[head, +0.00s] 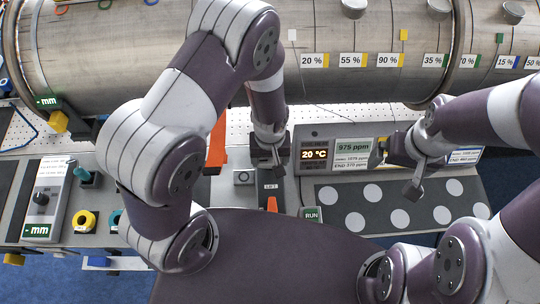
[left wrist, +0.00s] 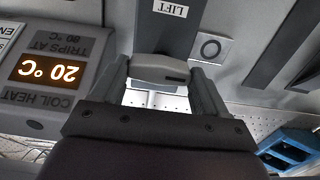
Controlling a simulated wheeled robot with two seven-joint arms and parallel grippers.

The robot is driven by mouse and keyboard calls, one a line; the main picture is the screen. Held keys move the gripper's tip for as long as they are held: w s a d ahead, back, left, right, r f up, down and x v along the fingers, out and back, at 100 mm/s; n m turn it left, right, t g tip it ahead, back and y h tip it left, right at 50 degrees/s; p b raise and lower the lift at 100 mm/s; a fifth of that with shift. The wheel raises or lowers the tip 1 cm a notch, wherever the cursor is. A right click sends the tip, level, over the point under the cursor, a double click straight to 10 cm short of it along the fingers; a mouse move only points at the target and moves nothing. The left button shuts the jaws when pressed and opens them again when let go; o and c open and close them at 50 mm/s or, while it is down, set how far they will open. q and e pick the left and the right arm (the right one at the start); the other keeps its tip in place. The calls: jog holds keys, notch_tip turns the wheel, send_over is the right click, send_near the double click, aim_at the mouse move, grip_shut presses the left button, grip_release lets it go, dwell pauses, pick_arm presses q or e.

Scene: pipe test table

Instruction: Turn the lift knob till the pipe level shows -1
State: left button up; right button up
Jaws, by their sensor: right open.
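My left gripper (head: 267,158) reaches down at the far end of the strip with the LIFT label (head: 270,187). In the left wrist view its two fingers (left wrist: 160,85) stand at both ends of a pale grey bar-shaped knob (left wrist: 158,69) and appear to touch it. This lift knob sits by the upside-down LIFT label (left wrist: 171,8); my gripper hides it in the head view. The green level displays read "- mm", one under the pipe (head: 47,101) and one at the lower left (head: 37,231). My right gripper (head: 398,175) is open near the right side of the readout panel.
The large pipe (head: 180,60) spans the back. A readout panel (head: 318,135) shows 20 °C and 975 ppm.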

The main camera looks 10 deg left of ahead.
aim_at(270, 160)
pick_arm(q)
jog(key=shift+m, duration=0.3)
jog(key=m, duration=0.3)
jog(key=shift+m, duration=2)
jog(key=shift+w, duration=0.1)
jog(key=o, duration=1.1)
jog(key=shift+c, duration=0.2)
jog(key=shift+r, duration=0.15)
notch_tip(270, 160, up, 12)
jog(key=b, duration=0.2)
jog(key=shift+r, duration=0.25)
